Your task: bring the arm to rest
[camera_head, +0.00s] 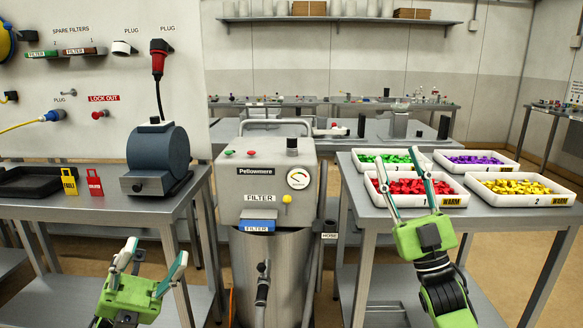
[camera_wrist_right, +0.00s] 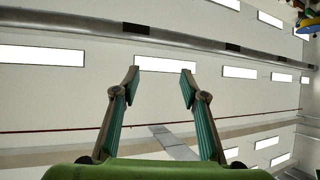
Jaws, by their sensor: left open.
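My left gripper (camera_head: 150,265) is green with pale fingers. It is open and empty, low at the left in the head view, in front of the left bench. My right gripper (camera_head: 397,172) is green, with its fingers pointing up and spread apart. It appears in front of the tray of red pieces (camera_head: 408,187) in the head view; whether it touches the tray I cannot tell. In the right wrist view the right gripper's two fingers (camera_wrist_right: 160,88) stand apart with nothing between them, against the ceiling and its lights.
A Pellowmere machine (camera_head: 268,182) stands between the benches. The right bench (camera_head: 372,215) holds trays of green (camera_head: 390,160), purple (camera_head: 476,161) and yellow pieces (camera_head: 515,187). The left bench (camera_head: 110,208) carries a blue-grey drum device (camera_head: 158,150), a black tray (camera_head: 38,183) and two tags.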

